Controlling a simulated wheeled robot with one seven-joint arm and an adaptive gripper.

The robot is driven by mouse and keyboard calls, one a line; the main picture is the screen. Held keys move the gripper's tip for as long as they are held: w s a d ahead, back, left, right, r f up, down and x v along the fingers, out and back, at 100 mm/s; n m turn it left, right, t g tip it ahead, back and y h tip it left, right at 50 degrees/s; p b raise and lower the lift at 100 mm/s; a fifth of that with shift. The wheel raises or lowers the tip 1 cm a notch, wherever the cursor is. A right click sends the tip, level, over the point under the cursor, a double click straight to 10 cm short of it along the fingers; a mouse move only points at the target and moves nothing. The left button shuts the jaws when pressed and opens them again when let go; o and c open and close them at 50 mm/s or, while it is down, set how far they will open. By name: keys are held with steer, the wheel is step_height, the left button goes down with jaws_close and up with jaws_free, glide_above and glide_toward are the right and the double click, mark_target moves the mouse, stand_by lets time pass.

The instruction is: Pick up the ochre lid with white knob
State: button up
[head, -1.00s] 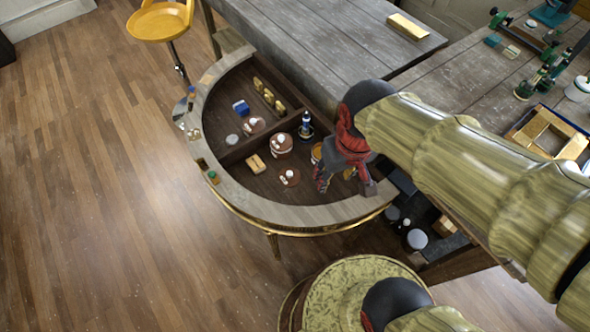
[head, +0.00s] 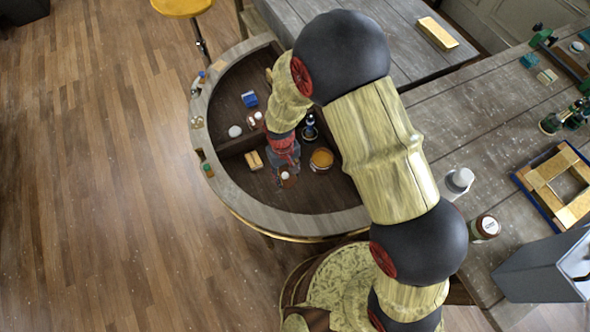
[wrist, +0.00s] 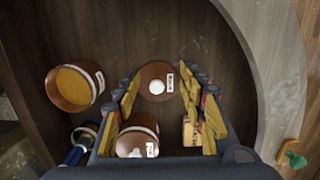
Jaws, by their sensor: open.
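The lid (wrist: 150,91) is a flat brown disc with a white knob and a small white label. In the wrist view it lies on the dark console floor between my gripper's open fingers (wrist: 160,84), with nothing held. In the head view my gripper (head: 284,165) reaches down over the lid (head: 291,182), partly covering it. I cannot tell the exact height of the fingertips above it.
An open brown pot with ochre contents (wrist: 72,88) stands left of my fingers. A lidded pot with a white knob (wrist: 137,143) and a tan block (wrist: 190,131) are close by. The curved console rim (head: 225,190) borders the area.

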mark_target(285, 175)
steer(key=w, duration=0.2)
steer(key=w+a, duration=0.1)
steer(key=shift+r+t, duration=0.3)
steer(key=shift+w+a+y, duration=0.1)
steer(key=shift+y, duration=0.2)
step_height(285, 175, down, 8)
steer(key=shift+w+r+b, duration=0.15)
steer(key=shift+r+b, duration=0.05)
steer(key=shift+b, duration=0.45)
steer(key=shift+c, duration=0.3)
jaws_close()
